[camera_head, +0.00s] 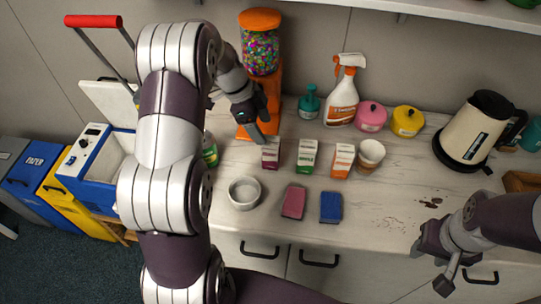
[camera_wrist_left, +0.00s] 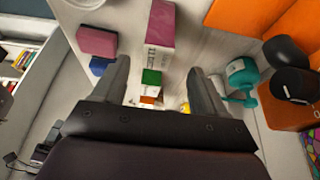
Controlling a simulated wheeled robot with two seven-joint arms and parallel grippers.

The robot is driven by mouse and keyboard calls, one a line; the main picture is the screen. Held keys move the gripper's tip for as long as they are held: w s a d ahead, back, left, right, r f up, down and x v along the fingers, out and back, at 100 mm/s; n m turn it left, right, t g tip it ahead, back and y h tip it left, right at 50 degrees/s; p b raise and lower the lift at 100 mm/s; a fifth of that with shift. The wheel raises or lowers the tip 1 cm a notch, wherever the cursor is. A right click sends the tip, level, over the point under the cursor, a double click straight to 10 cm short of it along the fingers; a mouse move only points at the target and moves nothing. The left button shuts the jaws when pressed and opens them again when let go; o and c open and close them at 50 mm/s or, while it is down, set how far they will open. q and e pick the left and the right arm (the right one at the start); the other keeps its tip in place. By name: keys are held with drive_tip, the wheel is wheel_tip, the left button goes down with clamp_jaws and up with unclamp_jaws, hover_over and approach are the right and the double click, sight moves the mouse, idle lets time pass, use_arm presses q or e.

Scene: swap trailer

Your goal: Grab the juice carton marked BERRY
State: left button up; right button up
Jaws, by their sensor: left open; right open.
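A small magenta-and-white carton (camera_head: 271,155) stands on the counter at the left of a row with a green carton (camera_head: 307,156) and an orange carton (camera_head: 342,161). The lettering is too small to read surely; by its berry colour the magenta one looks like BERRY. My left gripper (camera_head: 262,132) is open just above and behind the magenta carton. In the left wrist view the magenta carton (camera_wrist_left: 160,28) lies ahead of the spread fingers (camera_wrist_left: 160,85), apart from them. My right gripper (camera_head: 435,265) is open and empty at the counter's front right.
A white bowl (camera_head: 245,193), a pink sponge (camera_head: 293,202) and a blue sponge (camera_head: 331,207) lie in front of the cartons. A cup (camera_head: 370,155) stands beside the orange carton. A candy dispenser (camera_head: 260,55), spray bottle (camera_head: 343,92) and kettle (camera_head: 474,128) stand behind.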

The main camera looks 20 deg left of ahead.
sight(269, 141)
use_arm(q)
drive_tip(key=x, duration=0.3)
drive_tip(key=shift+d+p, duration=0.35)
drive_tip(key=shift+d, duration=0.05)
drive_tip(key=shift+s+d+f, duration=0.1)
drive_tip(key=shift+f, duration=0.2)
drive_tip(key=p+x, duration=0.2)
drive_tip(key=shift+s+f, duration=0.1)
drive_tip(key=shift+f, duration=0.25)
drive_tip(key=x, duration=0.2)
drive_tip(key=shift+w+f, duration=0.25)
drive_tip(key=shift+f, duration=0.1)
drive_tip(key=shift+s, duration=0.15)
drive_tip(key=c, duration=1.2)
use_arm(e)
wheel_tip(269, 141, up, 4)
drive_tip(key=shift+d+f, duration=0.1)
drive_tip(key=shift+d, duration=0.05)
